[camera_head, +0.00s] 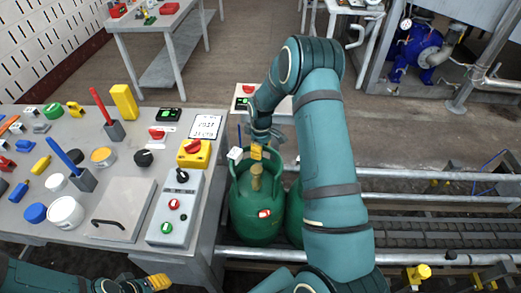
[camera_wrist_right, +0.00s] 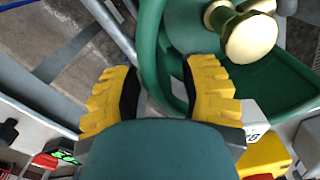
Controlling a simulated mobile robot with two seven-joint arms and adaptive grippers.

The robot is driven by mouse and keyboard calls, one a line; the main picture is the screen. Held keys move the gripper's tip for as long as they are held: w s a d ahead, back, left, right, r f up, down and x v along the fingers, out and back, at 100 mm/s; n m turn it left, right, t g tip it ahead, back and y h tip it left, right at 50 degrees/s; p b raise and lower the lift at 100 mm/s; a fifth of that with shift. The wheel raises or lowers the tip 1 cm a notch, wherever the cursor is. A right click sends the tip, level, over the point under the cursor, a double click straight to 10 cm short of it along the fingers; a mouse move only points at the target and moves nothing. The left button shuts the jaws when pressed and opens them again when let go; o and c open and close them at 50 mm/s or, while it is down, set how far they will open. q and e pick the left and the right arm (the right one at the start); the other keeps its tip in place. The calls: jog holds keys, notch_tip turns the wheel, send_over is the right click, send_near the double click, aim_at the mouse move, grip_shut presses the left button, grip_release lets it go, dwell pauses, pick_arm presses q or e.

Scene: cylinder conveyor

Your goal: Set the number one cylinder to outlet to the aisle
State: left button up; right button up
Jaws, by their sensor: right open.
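A green gas cylinder (camera_head: 255,218) with a brass valve stands upright beside the control table, at the left end of the conveyor. A second green cylinder (camera_head: 294,215) stands right of it, mostly hidden by my right arm. I cannot read a number on either. My right gripper (camera_head: 256,151) is at the top of the first cylinder, by its collar. In the right wrist view, the right gripper (camera_wrist_right: 157,75) has its yellow fingers apart, with the green collar (camera_wrist_right: 150,45) between them; contact is unclear. My left gripper (camera_head: 150,283) is low at the left, partly cut off.
The control table (camera_head: 130,140) at the left carries buttons, switches and a grey control box (camera_head: 175,212). Conveyor rails (camera_head: 440,200) run to the right. A blue pump (camera_head: 415,48) stands at the back right. Open floor (camera_head: 235,55) lies behind the cylinders.

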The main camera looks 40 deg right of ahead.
notch_tip(320, 180, up, 12)
jog(key=shift+a+f, duration=0.1)
dwell(0.8)
